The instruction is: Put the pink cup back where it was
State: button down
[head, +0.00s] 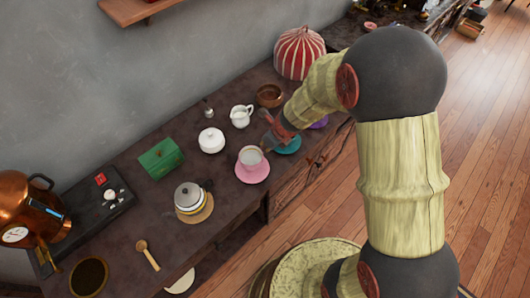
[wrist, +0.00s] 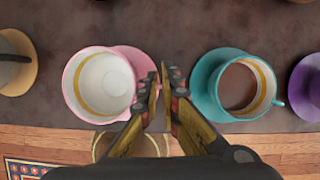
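The pink cup (head: 250,157) stands upright on a pink saucer (head: 252,175). It is pink outside and pale inside with a yellow ring, and looks empty; it also shows at left in the wrist view (wrist: 102,82). My gripper (wrist: 162,72) is just right of the pink cup, between it and a teal cup (wrist: 241,84). The fingertips are close together with nothing seen between them. In the head view my gripper (head: 272,138) is beyond the pink cup and partly hides the teal saucer (head: 289,147). The pink cup's handle is not clearly seen.
A purple saucer (head: 319,123) lies past the teal one. A white lidded pot (head: 211,140), a cream jug (head: 241,116) and a copper bowl (head: 269,95) stand behind. A silver-lidded pot (head: 189,196) and a green box (head: 161,157) are to the left.

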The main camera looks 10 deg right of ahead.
jog(key=shift+f+b, duration=0.75)
jog(key=shift+f, duration=0.65)
jog(key=shift+f, duration=0.15)
jog(key=c, duration=2.1)
grip_release()
jog(key=shift+o, duration=0.3)
